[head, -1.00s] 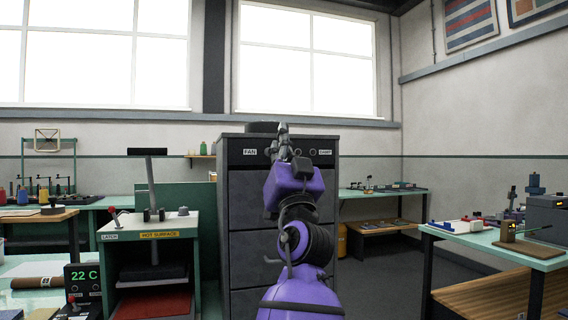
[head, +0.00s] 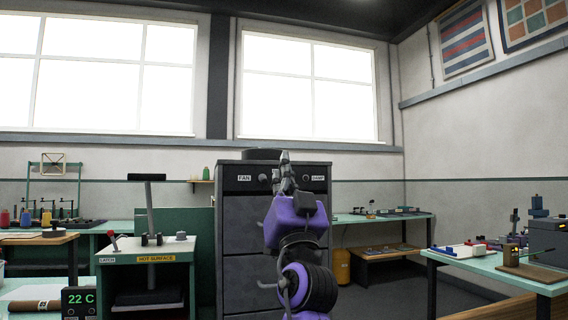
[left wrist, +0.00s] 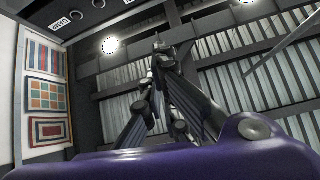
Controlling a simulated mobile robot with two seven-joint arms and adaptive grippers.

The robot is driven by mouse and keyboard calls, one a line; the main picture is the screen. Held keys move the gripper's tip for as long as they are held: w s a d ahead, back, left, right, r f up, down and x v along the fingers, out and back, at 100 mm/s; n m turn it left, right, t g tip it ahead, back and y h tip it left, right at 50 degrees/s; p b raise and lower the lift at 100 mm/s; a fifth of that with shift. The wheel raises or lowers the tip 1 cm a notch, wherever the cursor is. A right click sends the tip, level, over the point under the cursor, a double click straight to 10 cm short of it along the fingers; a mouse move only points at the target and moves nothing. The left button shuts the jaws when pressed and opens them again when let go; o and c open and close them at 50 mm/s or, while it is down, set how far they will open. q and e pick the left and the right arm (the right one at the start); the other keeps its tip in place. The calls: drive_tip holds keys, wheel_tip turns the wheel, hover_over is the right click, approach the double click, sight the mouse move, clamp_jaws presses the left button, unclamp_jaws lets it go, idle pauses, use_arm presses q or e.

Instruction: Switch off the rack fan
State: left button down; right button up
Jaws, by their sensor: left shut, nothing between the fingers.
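The rack (head: 240,215) is a dark grey cabinet in the middle of the head view, with a control strip across its top front. A white FAN label (head: 244,178) is at the strip's left, with a round knob (head: 262,178) just right of it. A second label (head: 318,178) is at the right end. My left gripper (head: 285,158) points upward in front of the strip, shut and empty, hiding its middle. I cannot tell whether it touches the rack. The shut fingers also show in the left wrist view (left wrist: 158,45). My right gripper is not in view.
A press with a HOT SURFACE label (head: 157,259) stands left of the rack. A bench (head: 500,268) with small devices is at the right. A back table (head: 395,219) stands behind the rack's right side. Dark floor is open between them.

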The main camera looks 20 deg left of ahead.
use_arm(q)
drive_tip(key=s+f, duration=0.1)
drive_tip(key=f+b, duration=0.1)
drive_tip(key=f, duration=0.1)
drive_tip(key=s+f, duration=0.1)
drive_tip(key=f, duration=0.1)
drive_tip(key=shift+s+d, duration=0.3)
drive_tip(key=shift+d, duration=0.05)
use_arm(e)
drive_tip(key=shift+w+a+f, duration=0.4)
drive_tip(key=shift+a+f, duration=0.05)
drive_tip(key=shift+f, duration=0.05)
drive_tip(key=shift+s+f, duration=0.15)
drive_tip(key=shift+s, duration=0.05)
